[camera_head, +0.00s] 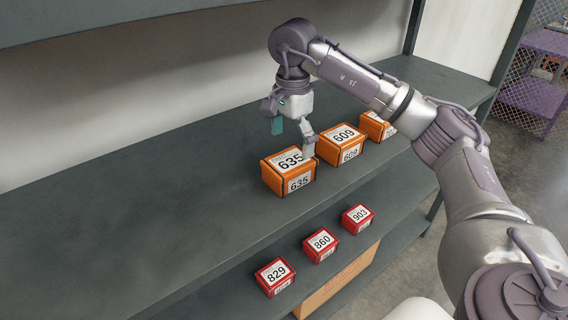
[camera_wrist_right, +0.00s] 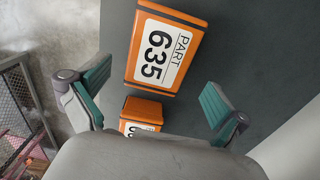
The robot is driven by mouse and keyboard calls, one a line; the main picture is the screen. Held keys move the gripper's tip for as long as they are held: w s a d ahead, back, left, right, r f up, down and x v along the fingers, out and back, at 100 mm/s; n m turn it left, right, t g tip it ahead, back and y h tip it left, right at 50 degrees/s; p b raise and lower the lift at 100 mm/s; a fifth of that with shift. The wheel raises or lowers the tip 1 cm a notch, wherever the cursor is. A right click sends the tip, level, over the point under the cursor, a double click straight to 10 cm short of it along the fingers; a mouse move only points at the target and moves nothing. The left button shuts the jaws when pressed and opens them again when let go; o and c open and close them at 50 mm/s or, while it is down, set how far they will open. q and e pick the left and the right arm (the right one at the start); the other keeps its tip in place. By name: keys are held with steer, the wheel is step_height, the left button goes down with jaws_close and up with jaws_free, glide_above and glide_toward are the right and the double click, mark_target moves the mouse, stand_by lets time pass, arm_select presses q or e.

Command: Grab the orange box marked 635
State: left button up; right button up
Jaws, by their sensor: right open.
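The orange box marked 635 (camera_head: 287,175) sits on the upper grey shelf, the leftmost of the orange boxes. Its white label with PART and 635 shows in the right wrist view, where the box (camera_wrist_right: 166,47) lies beyond the fingertips at the top. My right gripper (camera_head: 292,136) is above and just behind the box, pointing down, with its fingers apart and nothing between them. In the right wrist view the two green finger pads (camera_wrist_right: 155,95) are spread wide. One finger partly overlaps the box's right edge in the head view. My left gripper is not in view.
An orange box marked 609 (camera_head: 342,145) stands close to the right of box 635, with another orange box (camera_head: 376,126) beyond it. Red boxes 829 (camera_head: 274,277), 860 (camera_head: 320,245) and 903 (camera_head: 357,218) sit on the lower shelf. The upper shelf (camera_head: 130,215) is clear to the left.

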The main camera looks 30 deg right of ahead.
mark_target(290, 159)
steer(key=f+p, duration=0.2)
steer(key=f, duration=0.1)
steer(key=shift+s+a, duration=0.15)
steer(key=shift+s, duration=0.15)
steer(key=shift+w+f, duration=0.25)
steer(key=shift+f, duration=1.15)
steer(key=c, duration=0.4)
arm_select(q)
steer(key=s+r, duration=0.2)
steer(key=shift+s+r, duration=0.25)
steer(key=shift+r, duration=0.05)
arm_select(e)
steer(key=c, duration=1.1)
